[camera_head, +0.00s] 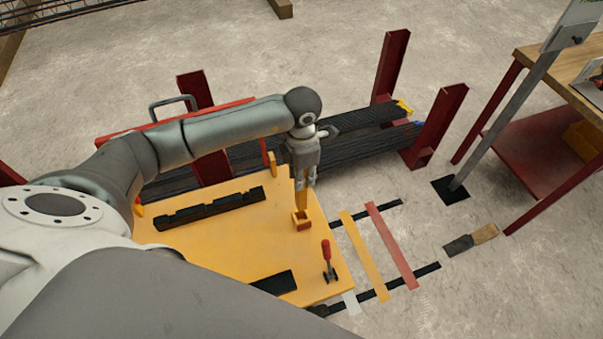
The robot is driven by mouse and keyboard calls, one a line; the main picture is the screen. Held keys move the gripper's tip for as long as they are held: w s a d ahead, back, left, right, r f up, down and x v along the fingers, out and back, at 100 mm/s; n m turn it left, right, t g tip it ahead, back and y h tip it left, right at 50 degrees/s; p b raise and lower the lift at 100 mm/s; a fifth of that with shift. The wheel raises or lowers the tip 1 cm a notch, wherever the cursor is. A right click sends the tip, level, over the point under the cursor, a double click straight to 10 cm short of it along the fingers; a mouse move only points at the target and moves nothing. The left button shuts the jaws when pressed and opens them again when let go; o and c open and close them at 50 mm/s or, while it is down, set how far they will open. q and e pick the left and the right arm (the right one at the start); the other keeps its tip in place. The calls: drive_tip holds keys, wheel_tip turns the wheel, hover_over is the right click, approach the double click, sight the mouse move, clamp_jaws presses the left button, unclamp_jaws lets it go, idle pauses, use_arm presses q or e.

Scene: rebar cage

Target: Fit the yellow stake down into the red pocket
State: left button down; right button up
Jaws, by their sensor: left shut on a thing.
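My left gripper (304,180) points straight down over the right part of a yellow table top (225,235). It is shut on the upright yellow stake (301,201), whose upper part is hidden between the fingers. The stake's lower end is at a small open box-like pocket (302,225), which looks orange-brown here rather than clearly red. I cannot tell how far down inside the pocket the stake's end is. My right gripper is not in view.
A black notched rack (210,208) lies on the table top, left of the stake. A red-handled tool (327,258) stands near the front right corner. Red posts (438,124) and dark bundled bars (355,143) lie behind. A wooden-topped bench (560,65) is at right.

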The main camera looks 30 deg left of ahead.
sight(302, 199)
use_arm(q)
drive_tip(key=shift+f+b, duration=1.8)
drive_tip(key=shift+f, duration=0.55)
drive_tip(key=shift+b, duration=0.5)
drive_tip(key=shift+f+b, duration=2.95)
drive_tip(key=shift+f, duration=0.35)
drive_tip(key=c, duration=1.1)
unclamp_jaws()
wheel_tip(302, 199, up, 12)
drive_tip(key=shift+r, duration=0.1)
